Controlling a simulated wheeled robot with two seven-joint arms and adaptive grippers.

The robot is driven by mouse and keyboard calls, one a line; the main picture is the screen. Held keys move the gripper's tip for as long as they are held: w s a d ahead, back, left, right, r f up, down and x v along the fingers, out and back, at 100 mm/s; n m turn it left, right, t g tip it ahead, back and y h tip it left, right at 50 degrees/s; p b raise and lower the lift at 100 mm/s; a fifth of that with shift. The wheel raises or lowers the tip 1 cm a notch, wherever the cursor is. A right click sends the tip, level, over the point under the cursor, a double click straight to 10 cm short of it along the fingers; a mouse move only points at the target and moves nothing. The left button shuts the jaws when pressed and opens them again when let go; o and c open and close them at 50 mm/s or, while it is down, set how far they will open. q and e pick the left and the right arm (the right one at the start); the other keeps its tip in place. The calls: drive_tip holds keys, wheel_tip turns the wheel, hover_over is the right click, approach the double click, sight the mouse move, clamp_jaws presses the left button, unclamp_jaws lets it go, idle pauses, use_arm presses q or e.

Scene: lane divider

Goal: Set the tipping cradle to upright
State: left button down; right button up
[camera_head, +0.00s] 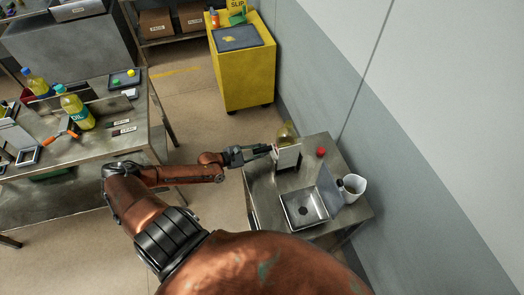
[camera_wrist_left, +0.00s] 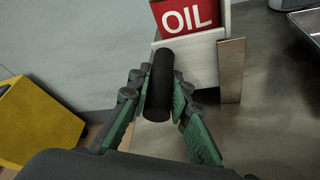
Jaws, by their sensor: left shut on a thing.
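The tipping cradle (camera_head: 288,158) is a pale box on the small metal table at right in the head view. In the left wrist view its pale wall (camera_wrist_left: 187,43) stands straight ahead, below a red label reading OIL (camera_wrist_left: 187,15). A yellowish bottle (camera_head: 286,132) shows at the cradle's far side in the head view. My left gripper (camera_head: 268,149) reaches in from the left. In the left wrist view its green-padded fingers (camera_wrist_left: 159,100) are shut on the cradle's black handle (camera_wrist_left: 159,78). I cannot tell the cradle's exact tilt. My right gripper is not in view.
On the metal table (camera_head: 263,199), a square steel basin (camera_head: 304,222), a white cup (camera_head: 352,187) and a red round thing (camera_head: 320,151) stand close to the cradle. A yellow cabinet (camera_head: 245,80) stands behind. A workbench (camera_head: 62,151) with bottles (camera_head: 76,110) is at left.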

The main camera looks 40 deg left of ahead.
use_arm(q)
drive_tip(key=c, duration=2)
unclamp_jaws()
drive_tip(key=shift+s+f, duration=0.3)
drive_tip(key=shift+f, duration=0.1)
drive_tip(key=shift+o, duration=1.2)
drive_tip(key=shift+r, duration=0.15)
drive_tip(key=shift+w, duration=0.15)
drive_tip(key=shift+r, duration=0.15)
drive_tip(key=v, duration=1.2)
drive_tip(key=shift+a, duration=0.1)
